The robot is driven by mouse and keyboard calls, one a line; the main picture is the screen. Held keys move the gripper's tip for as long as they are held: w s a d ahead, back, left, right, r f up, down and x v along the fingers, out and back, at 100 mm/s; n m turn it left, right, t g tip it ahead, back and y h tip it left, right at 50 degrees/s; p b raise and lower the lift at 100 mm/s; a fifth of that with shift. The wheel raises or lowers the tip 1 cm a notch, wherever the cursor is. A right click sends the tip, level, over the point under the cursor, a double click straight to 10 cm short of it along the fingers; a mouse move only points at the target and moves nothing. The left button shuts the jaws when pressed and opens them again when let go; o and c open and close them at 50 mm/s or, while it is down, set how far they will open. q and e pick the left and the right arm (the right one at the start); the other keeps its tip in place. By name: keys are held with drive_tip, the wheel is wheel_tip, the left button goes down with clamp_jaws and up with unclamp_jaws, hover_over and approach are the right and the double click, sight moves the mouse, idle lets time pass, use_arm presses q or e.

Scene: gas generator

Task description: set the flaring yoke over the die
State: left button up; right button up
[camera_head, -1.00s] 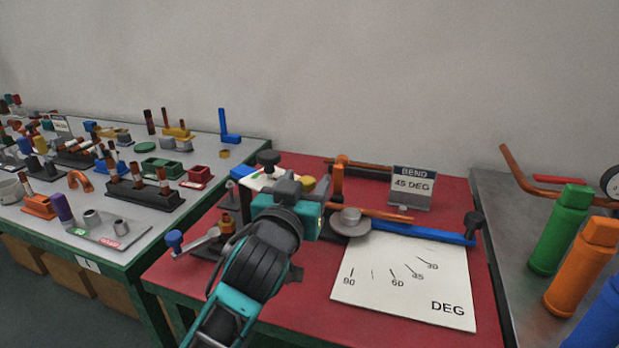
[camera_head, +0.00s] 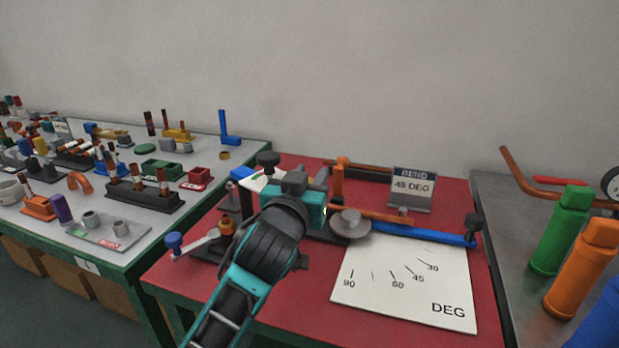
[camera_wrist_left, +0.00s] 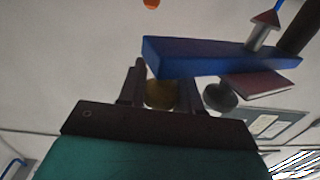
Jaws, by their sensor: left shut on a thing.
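My left gripper (camera_head: 307,180) is shut, its grey fingers above the back left of the red table. In the left wrist view, a yellow-brown rounded part (camera_wrist_left: 160,94) sits between the fingers. I take it to be part of the flaring yoke, whose shape is mostly hidden by the gripper in the head view. A blue bar (camera_wrist_left: 215,57) lies just beyond the fingers in the wrist view; whether it joins the held part I cannot tell. The die is not clearly identifiable. A grey lever fixture (camera_head: 200,241) with a blue knob stands in front left. My right gripper is not seen.
A bender disc (camera_head: 350,228) with a copper tube stands right of the gripper, beside a white degree sheet (camera_head: 405,285) and a bend sign (camera_head: 412,185). A black knob (camera_head: 268,158) stands behind left. Orange and green cylinders (camera_head: 560,235) are far right.

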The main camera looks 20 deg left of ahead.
use_arm(q)
clamp_jaws()
drive_tip(key=shift+s, duration=0.1)
